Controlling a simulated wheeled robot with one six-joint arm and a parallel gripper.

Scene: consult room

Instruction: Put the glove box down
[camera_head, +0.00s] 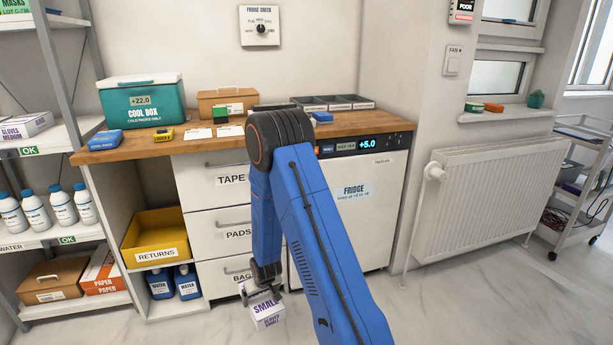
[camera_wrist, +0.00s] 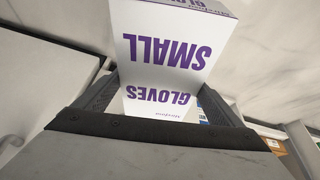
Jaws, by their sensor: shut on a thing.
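The glove box (camera_head: 267,312) is white with purple "SMALL" lettering. In the head view it is low in front of the drawers, just below my gripper (camera_head: 263,290). In the wrist view the glove box (camera_wrist: 172,50) fills the upper middle, its lettering upside down. My gripper (camera_wrist: 160,105) has a finger on each side of the box and is shut on it. The head view does not clearly show whether the box bottom touches the floor. My blue arm hides part of the counter and cabinet front.
A wooden counter (camera_head: 165,148) bears a cool box (camera_head: 143,105) and small items. The shelf unit (camera_head: 75,130) at left holds another glove box (camera_head: 25,126) and bottles. A yellow returns bin (camera_head: 155,235) sits in a lower bay. A radiator (camera_head: 480,200) is at right. Floor (camera_head: 440,300) is clear.

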